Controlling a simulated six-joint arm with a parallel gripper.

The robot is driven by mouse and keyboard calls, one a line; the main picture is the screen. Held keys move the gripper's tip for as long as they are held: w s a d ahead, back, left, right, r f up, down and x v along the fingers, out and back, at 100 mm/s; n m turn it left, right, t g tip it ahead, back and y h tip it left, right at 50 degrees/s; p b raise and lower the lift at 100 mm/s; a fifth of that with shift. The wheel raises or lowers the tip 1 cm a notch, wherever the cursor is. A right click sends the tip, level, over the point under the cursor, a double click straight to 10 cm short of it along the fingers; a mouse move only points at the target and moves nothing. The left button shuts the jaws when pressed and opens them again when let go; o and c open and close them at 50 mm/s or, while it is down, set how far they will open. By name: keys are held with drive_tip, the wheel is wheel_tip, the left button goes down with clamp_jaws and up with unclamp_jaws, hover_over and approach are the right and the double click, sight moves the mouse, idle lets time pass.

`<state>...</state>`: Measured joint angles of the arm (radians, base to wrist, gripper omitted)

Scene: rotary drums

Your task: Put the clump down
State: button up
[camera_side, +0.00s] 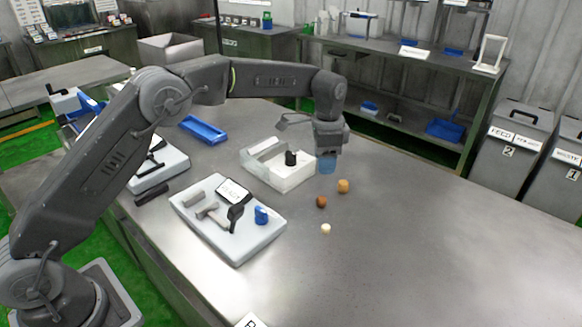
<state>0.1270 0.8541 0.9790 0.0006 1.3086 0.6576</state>
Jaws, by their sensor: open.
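Three small lumps lie on the steel table: an orange-tan lump (343,186), a darker brown lump (321,202) and a pale cream lump (326,229). I cannot tell which of them is the clump. My gripper (327,168) points down above the table, just behind and left of the orange-tan lump and apart from it. Its blue tip area is small in view, and the jaws are open. No lump shows between them.
A white open box (262,181) with a black object (291,157) stands left of my gripper. A white tray (240,253) holds tools, a labelled card and a blue piece (261,215). A blue tray (203,130) lies farther back. The table's right side is clear.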

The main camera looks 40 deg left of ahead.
drive_tip(key=s+a+r+n+t, duration=0.1)
drive_tip(key=s+a+r+n, duration=0.1)
drive_tip(key=s+r, duration=0.55)
drive_tip(key=s+a+r+n+t, duration=0.2)
drive_tip(key=s+a+r, duration=0.1)
drive_tip(key=s+r, duration=0.45)
drive_tip(key=s+a+f+n+t, duration=0.1)
drive_tip(key=s+f+n, duration=0.1)
drive_tip(key=s, duration=0.8)
drive_tip(key=s+a+f+n+t, duration=0.1)
drive_tip(key=s+f+n, duration=0.1)
drive_tip(key=s, duration=0.9)
drive_tip(key=shift+n+t, duration=0.3)
drive_tip(key=shift+n, duration=0.2)
drive_tip(key=shift+o, duration=0.6)
drive_tip(key=shift+a, duration=0.1)
